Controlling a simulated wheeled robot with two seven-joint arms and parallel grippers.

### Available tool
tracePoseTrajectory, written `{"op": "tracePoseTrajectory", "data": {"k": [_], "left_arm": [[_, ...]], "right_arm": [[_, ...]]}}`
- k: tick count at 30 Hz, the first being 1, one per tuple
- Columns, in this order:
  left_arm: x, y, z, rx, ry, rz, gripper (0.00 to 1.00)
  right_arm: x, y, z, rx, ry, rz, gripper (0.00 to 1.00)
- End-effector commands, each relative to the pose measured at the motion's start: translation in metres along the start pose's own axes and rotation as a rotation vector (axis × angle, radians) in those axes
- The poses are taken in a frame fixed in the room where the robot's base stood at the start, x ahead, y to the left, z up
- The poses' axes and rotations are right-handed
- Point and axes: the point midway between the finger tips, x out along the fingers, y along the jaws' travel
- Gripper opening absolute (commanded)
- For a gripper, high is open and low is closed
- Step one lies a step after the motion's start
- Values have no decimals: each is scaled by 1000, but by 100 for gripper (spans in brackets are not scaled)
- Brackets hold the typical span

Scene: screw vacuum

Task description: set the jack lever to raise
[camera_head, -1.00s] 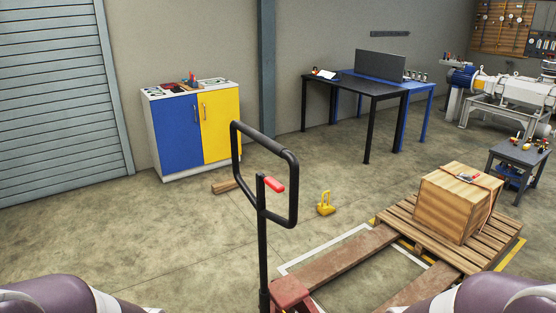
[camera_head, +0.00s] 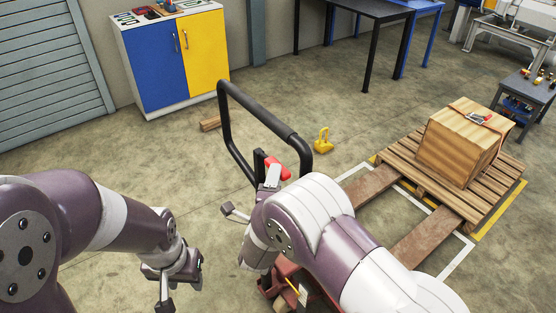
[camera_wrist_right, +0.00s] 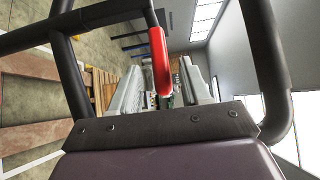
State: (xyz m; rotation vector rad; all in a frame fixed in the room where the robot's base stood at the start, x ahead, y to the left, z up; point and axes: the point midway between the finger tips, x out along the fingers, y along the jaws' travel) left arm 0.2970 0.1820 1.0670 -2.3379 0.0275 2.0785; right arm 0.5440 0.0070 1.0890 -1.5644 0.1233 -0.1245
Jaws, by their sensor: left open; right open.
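The red jack lever (camera_head: 283,171) sits on the black post inside the looped pallet-jack handle (camera_head: 224,118). My right gripper (camera_head: 251,192) is open at the handle, with one finger overlapping the lever in the head view. In the right wrist view the lever (camera_wrist_right: 160,62) hangs in line with the gap between the open fingers (camera_wrist_right: 164,90). I cannot tell whether they touch it. The handle bars (camera_wrist_right: 268,70) pass on both sides there. My left gripper (camera_head: 180,289) is open and empty, low at the left. My right arm hides much of the jack's lower body.
A wooden crate (camera_head: 462,147) stands on a pallet (camera_head: 480,208) at the right. A yellow padlock-shaped object (camera_head: 322,143) and a wooden block (camera_head: 210,123) lie on the floor. A blue-and-yellow cabinet (camera_head: 160,66) stands at the back.

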Motion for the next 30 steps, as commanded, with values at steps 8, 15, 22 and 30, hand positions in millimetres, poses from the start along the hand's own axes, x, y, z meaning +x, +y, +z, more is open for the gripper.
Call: {"op": "tracePoseTrajectory", "data": {"k": [8, 15, 22, 30], "left_arm": [[-16, 0, -2, 0, 0, 0, 43], [-17, 0, -2, 0, 0, 0, 43], [-17, 0, -2, 0, 0, 0, 43], [-13, 0, -2, 0, 0, 0, 43]], "right_arm": [[46, -2, 0, -1, 1, 1, 47], [55, 0, 0, -2, -1, 2, 47], [55, 0, 0, -2, -1, 2, 27], [55, 3, 0, 0, -1, -1, 0]]}}
